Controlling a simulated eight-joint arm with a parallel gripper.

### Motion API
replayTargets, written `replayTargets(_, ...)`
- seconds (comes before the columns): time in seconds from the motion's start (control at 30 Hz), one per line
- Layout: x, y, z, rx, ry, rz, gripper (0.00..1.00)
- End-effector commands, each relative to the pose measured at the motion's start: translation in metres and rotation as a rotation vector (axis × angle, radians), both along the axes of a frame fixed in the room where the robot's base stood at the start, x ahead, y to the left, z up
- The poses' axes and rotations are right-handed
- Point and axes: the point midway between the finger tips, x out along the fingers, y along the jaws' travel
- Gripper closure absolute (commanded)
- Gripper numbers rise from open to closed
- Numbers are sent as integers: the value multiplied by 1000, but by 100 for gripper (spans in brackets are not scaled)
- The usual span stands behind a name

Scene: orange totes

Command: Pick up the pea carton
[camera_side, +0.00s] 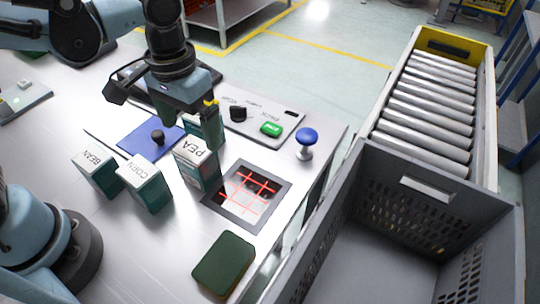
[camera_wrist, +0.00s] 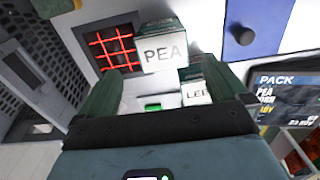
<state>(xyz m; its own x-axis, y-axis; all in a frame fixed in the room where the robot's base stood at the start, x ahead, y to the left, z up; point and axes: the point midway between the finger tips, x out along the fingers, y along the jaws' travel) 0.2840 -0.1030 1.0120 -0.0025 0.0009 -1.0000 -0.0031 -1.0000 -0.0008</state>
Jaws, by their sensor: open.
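The pea carton (camera_side: 199,167) is a teal box with a white top marked PEA. It stands upright on the table in the side view, left of the red-lit scanner window. In the wrist view the pea carton (camera_wrist: 163,52) shows its label ahead of and between the fingers. My gripper (camera_side: 200,112) is open and empty. It is above and behind the pea carton in the side view, over another teal carton (camera_side: 208,128) that it partly hides. In the wrist view my gripper (camera_wrist: 165,70) has its fingers apart; that other carton (camera_wrist: 196,93), with a partly hidden label, sits close beside the pea carton.
Bean (camera_side: 98,174) and corn (camera_side: 145,184) cartons stand left of the pea carton. A scanner window (camera_side: 246,194), a blue button (camera_side: 307,138), a dark green block (camera_side: 224,263) and a blue plate (camera_side: 140,138) are nearby. A grey crate (camera_side: 335,200) and roller conveyor (camera_side: 425,105) lie right.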

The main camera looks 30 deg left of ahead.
Motion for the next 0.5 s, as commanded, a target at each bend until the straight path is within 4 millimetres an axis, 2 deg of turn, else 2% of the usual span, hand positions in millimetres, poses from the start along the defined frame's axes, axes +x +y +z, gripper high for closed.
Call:
replayTargets(0.3,0,1,-40,-1,-2,0,0)
replayTargets(0.5,0,1,-50,-1,-3,0,0)
